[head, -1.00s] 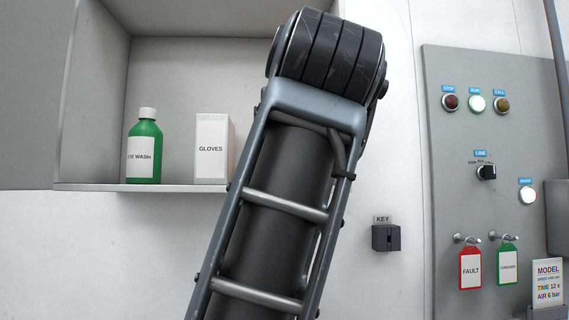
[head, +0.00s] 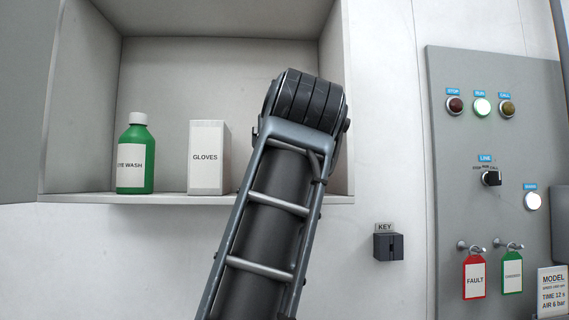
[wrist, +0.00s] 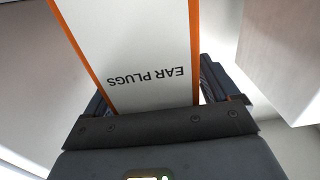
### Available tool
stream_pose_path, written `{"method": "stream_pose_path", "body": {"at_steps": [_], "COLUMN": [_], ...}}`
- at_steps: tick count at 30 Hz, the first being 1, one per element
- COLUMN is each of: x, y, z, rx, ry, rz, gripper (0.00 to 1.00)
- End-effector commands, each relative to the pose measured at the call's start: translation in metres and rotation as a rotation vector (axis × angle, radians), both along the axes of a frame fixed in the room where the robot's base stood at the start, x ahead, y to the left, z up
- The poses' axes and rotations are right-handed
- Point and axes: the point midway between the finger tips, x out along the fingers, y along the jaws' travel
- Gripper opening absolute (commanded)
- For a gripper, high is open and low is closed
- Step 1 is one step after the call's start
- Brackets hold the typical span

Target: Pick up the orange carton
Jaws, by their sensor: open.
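The orange carton (wrist: 140,55) fills the upper middle of the wrist view. It has a white face lettered EAR PLUGS, upside down in this view, with orange edges. My gripper (wrist: 158,88) is open, with a dark finger on each side of the carton's near end. I cannot tell whether either finger touches it. In the head view neither the carton nor my gripper shows; my arm covers the right part of the cabinet.
In the head view, a green eye wash bottle (head: 135,155) and a white gloves box (head: 206,158) stand on the open wall cabinet's shelf (head: 100,198). A key box (head: 388,246) and a grey control panel (head: 450,200) are to the right.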

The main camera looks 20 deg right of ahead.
Motion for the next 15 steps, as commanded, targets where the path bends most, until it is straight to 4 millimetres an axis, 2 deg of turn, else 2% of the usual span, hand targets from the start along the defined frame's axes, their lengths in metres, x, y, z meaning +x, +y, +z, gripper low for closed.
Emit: {"method": "stream_pose_path", "body": {"at_steps": [5, 15], "x": [0.0000, -0.0002], "y": [0.0000, 0.0002], "z": [-0.0003, -0.0003], "rx": [0.000, 0.000], "ry": [0.000, 0.000], "rz": [0.000, 0.000], "gripper": [0.88, 0.56]}}
